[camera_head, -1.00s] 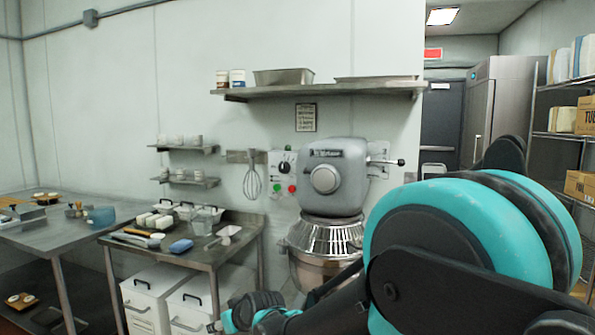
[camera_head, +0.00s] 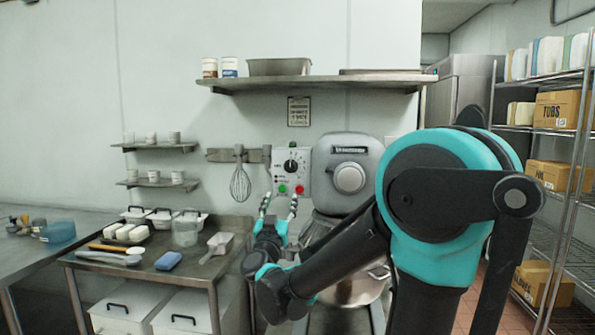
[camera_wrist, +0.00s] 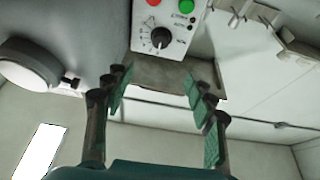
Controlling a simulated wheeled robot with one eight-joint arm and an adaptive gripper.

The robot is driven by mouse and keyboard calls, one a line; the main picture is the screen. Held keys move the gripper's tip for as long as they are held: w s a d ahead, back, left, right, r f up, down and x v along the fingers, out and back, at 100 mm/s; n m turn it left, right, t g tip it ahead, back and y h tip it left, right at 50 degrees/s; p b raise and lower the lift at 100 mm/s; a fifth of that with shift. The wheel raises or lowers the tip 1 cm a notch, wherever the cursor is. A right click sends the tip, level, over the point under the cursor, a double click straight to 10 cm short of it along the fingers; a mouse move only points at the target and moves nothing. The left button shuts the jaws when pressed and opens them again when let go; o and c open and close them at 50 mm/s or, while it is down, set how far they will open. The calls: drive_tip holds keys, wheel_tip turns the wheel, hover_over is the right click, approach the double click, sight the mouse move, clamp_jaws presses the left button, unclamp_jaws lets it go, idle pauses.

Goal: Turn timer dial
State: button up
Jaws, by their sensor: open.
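The timer dial is a black round knob (camera_head: 290,165) on a pale control box (camera_head: 291,181) on the wall, left of the grey mixer head (camera_head: 345,172). Green and red buttons sit below it. In the wrist view the dial (camera_wrist: 160,38) appears upside down near the top, with a white pointer mark and scale numbers around it. My gripper (camera_head: 279,207) is just below the box in the head view, fingers pointing up. In the wrist view my open gripper (camera_wrist: 162,88) has its fingers apart on either side below the dial, holding nothing and apart from it.
A whisk (camera_head: 240,183) hangs on a rail left of the box. A steel shelf (camera_head: 315,83) runs above. The mixer stands close on the right, its bowl (camera_head: 355,290) below. A steel table (camera_head: 190,250) with containers and tools is at lower left.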

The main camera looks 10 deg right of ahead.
sight(290, 167)
drive_tip(key=x, duration=1.7)
drive_tip(key=shift+w, duration=0.1)
drive_tip(key=shift+c, duration=0.4)
drive_tip(key=c, duration=1.1)
drive_tip(key=shift+a+m, duration=0.1)
drive_tip(key=shift+m, duration=0.5)
drive_tip(key=m+h, duration=0.1)
drive_tip(key=m, duration=0.1)
drive_tip(key=m+g+h, duration=0.1)
drive_tip(key=m+h, duration=0.1)
drive_tip(key=m, duration=0.1)
drive_tip(key=shift+a+g, duration=0.1)
drive_tip(key=shift+g, duration=0.2)
drive_tip(key=m+g+h, duration=0.1)
drive_tip(key=m, duration=0.2)
drive_tip(key=m+g+h, duration=0.1)
drive_tip(key=m, duration=0.2)
drive_tip(key=shift+r+m+g, duration=0.1)
drive_tip(key=shift+m+g, duration=0.2)
drive_tip(key=shift+m, duration=0.1)
